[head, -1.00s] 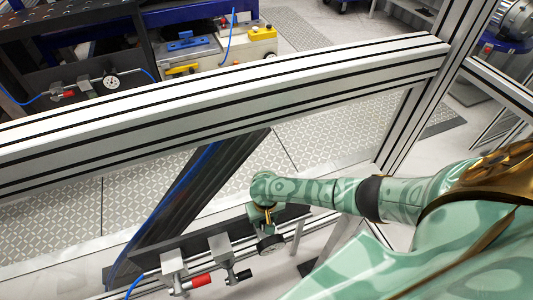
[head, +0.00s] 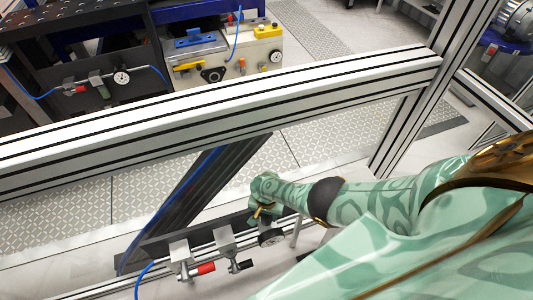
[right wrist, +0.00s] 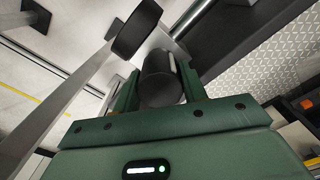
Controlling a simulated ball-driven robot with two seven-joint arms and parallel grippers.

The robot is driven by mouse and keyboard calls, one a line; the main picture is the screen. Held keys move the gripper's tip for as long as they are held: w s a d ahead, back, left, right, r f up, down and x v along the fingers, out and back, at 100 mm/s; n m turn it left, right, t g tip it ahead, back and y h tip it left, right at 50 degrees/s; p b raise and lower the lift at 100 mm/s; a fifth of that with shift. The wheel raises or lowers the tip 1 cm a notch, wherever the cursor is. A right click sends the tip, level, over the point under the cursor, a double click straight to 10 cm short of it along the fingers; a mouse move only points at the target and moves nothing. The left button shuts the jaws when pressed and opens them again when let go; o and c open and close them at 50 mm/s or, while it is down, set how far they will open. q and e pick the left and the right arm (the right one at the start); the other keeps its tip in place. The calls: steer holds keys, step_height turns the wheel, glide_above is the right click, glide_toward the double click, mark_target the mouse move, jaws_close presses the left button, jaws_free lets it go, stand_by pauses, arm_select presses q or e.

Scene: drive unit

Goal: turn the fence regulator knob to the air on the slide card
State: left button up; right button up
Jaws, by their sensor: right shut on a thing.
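My right gripper (head: 262,212) is at the fence's air line. In the right wrist view, its green fingers (right wrist: 157,95) are shut on a black cylindrical knob (right wrist: 162,82) with a pale mark on its side. This is the fence regulator knob. A dark round gauge (right wrist: 137,30) sits just beyond it, and it also shows in the head view (head: 270,237). In the head view the gripper hides the knob. I cannot make out a slide card or a gauge reading. My left gripper is not in view.
A red-handled valve (head: 205,268) and a black-ended fitting (head: 241,265) sit left of the gauge on the same line. An aluminium fence beam (head: 220,105) crosses above the arm. A second air line with a gauge (head: 121,77) is on the dark bench behind.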

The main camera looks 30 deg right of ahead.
stand_by(0.5)
steer(key=o, duration=1)
step_height(320, 180, up, 16)
steer(key=p, duration=1.4)
steer(key=shift+r, duration=0.15)
